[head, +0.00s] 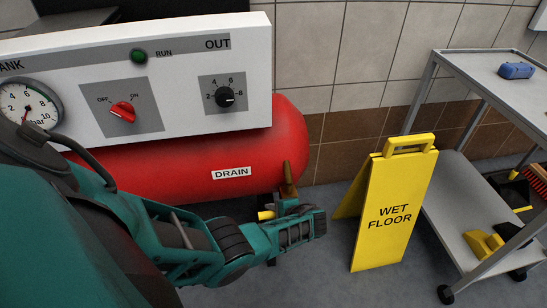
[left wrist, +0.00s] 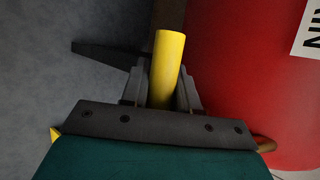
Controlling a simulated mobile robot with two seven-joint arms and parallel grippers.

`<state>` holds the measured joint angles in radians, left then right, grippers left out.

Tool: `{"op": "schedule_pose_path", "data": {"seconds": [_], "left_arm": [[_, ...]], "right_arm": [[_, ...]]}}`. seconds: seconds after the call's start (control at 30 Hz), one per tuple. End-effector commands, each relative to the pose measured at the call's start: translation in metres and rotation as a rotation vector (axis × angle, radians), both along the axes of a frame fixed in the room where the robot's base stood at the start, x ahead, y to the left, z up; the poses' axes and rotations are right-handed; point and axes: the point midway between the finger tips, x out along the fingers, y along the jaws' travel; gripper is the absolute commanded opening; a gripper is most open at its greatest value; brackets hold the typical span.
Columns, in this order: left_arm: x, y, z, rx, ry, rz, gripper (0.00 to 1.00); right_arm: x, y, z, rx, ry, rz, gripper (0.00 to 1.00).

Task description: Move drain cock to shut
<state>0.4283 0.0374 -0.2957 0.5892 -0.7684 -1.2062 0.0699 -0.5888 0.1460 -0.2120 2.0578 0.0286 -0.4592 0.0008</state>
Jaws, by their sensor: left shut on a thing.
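The drain cock hangs below the right end of the red tank (head: 220,155), near the DRAIN label (head: 232,173). Its brown pipe (head: 289,180) and the end of its yellow lever (head: 266,215) show in the head view. In the left wrist view the yellow lever (left wrist: 169,55) runs between the two dark fingers of my left gripper (left wrist: 162,88), which is shut on it. My left gripper (head: 284,207) largely hides the cock in the head view. My right gripper is in neither view.
A yellow wet floor sign (head: 392,210) stands just right of my left gripper. A grey trolley (head: 455,190) with a blue item (head: 516,70) stands further right. The white control panel (head: 185,115) is above the tank. Bare floor shows between gripper and sign.

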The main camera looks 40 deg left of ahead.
Motion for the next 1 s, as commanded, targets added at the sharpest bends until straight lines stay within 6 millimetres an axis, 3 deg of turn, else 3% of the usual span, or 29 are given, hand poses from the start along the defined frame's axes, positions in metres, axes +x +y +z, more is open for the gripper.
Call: {"op": "schedule_pose_path", "data": {"seconds": [0.17,0.2,0.4,0.73,1.0], "left_arm": [[0.000,0.001,0.001,0.007,0.007,-0.004,0.00],[0.000,0.001,0.001,0.007,0.007,-0.004,0.31],[0.000,0.001,0.001,0.004,0.004,-0.003,0.50],[0.000,-0.004,0.006,0.002,0.002,-0.003,0.50],[-0.007,-0.043,0.042,-0.001,0.001,-0.005,0.50]], "right_arm": [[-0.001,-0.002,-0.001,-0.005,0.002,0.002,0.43],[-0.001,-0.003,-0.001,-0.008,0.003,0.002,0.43],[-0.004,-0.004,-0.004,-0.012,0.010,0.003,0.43],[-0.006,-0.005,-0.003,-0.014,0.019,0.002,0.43],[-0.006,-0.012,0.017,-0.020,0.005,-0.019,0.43]]}}
